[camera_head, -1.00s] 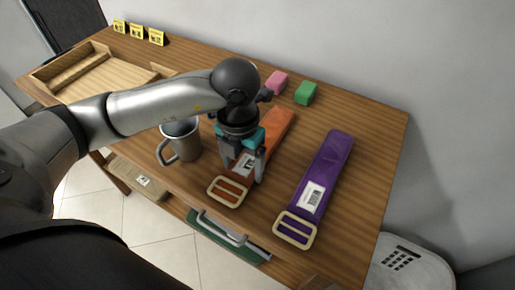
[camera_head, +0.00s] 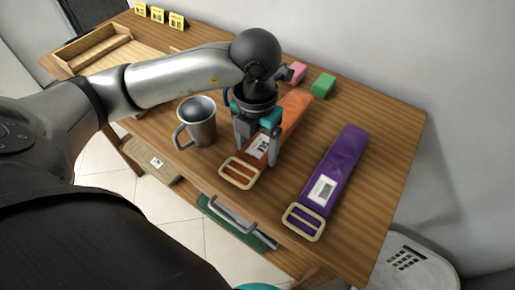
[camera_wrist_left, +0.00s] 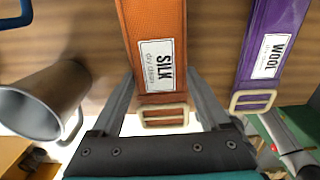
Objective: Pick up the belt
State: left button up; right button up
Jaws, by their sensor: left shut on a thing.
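The orange belt (camera_head: 292,118) with a pale buckle and a white "SILK" label lies on the wooden table; it also shows in the left wrist view (camera_wrist_left: 155,25). A purple belt (camera_head: 341,160) with a "WOOL" label lies to its right, also in the left wrist view (camera_wrist_left: 270,25). My left gripper (camera_head: 257,152) points down over the orange belt near its buckle. Its fingers (camera_wrist_left: 163,95) stand on both sides of the belt, shut on it across its width. I cannot see the belt lifted clear of the table. My right gripper is not seen.
A metal mug (camera_head: 197,122) stands close left of my left gripper. A pink block (camera_head: 296,72) and a green block (camera_head: 323,86) sit at the back. A wooden tray (camera_head: 92,50) and yellow cards (camera_head: 158,15) are at the far left.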

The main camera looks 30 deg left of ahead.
pick_arm(q)
notch_tip(320, 180, up, 17)
jog(key=p, duration=0.4)
jog(key=shift+r+p, duration=0.2)
jog(key=shift+p, duration=0.1)
